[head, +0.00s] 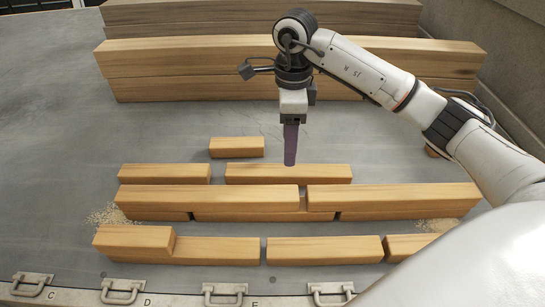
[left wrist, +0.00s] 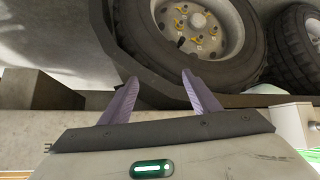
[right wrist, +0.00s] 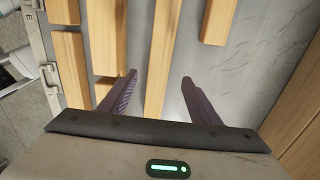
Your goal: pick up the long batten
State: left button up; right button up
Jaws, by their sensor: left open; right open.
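Wooden battens of several lengths lie on a grey trailer deck; which one is the long batten I cannot tell for certain. The longest pieces are in the stack at the back (head: 200,60). In the middle row a fairly long batten (head: 210,196) lies on lower pieces, end to end with another (head: 395,196). My right gripper (head: 291,163) points down, open and empty, above the rows. In the right wrist view a back-row batten (right wrist: 160,60) shows between its fingers. My left gripper (left wrist: 158,78) is open and empty, away from the battens, facing wheels; the head view does not show it.
A short block (head: 236,147) lies behind the rows. The front row has a raised piece (head: 134,239) at its left end. Handles (head: 122,288) line the deck's front edge. A wall (head: 490,70) stands at the right. The deck's left side is clear.

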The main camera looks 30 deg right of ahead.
send_over(289, 169)
jog(key=f, duration=0.4)
jog(key=shift+s+a+f, duration=0.15)
jog(key=shift+s, duration=0.1)
jog(key=f, duration=0.4)
jog(key=shift+w+f, duration=0.15)
jog(key=shift+w, duration=0.05)
jog(key=shift+f, duration=0.35)
pick_arm(q)
jog(key=shift+s+f, duration=0.5)
jog(key=shift+s, duration=0.35)
pick_arm(e)
jog(key=shift+f, duration=0.15)
jog(key=c, duration=1.3)
pick_arm(q)
jog(key=shift+f, duration=0.15)
pick_arm(e)
jog(key=shift+w, duration=0.1)
